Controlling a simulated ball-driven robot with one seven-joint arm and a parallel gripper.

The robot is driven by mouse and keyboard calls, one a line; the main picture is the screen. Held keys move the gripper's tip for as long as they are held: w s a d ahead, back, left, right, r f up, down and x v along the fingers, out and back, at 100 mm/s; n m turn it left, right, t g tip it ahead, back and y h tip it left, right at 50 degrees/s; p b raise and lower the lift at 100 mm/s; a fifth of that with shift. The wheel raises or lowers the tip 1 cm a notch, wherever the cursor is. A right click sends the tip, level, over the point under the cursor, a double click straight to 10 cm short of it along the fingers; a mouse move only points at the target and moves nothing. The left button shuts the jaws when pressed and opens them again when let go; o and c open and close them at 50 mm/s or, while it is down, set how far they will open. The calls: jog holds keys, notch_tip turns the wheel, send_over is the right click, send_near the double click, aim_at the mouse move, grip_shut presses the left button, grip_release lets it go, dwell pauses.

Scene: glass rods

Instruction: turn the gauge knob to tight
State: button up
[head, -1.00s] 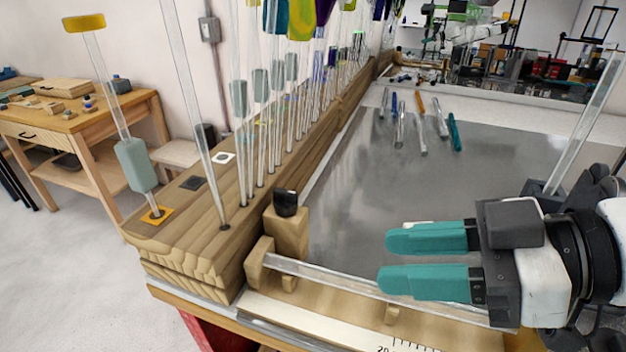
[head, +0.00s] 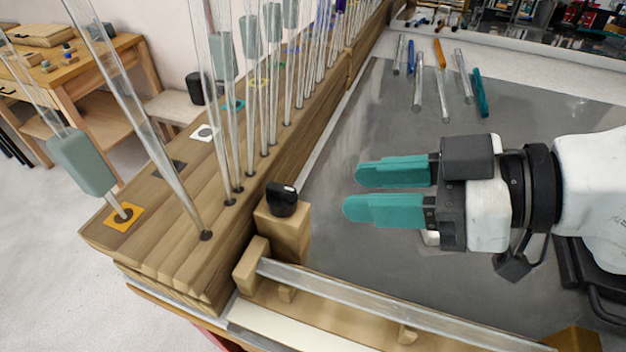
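The gauge knob (head: 282,198) is a small black knob on top of a square wooden post (head: 283,230). The post stands at the left end of the wooden gauge (head: 250,270). A clear glass rod (head: 390,308) lies along the gauge. My gripper (head: 350,192) has two teal fingers pointing left, apart with a narrow gap between them. It is empty, to the right of the knob and not touching it. I cannot tell how its height compares with the knob's.
A wooden rack (head: 165,215) with several upright glass rods stands left of the knob, some with grey-green sleeves. A grey metal plate (head: 345,150) lies under my gripper. Several loose rods (head: 440,80) lie at the back. A wooden side table (head: 95,75) stands far left.

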aim_at(296, 192)
jog(key=x, duration=0.7)
jog(key=shift+a+f+p, duration=0.1)
jog(key=shift+a+p, duration=0.05)
jog(key=shift+p, duration=0.2)
grip_shut()
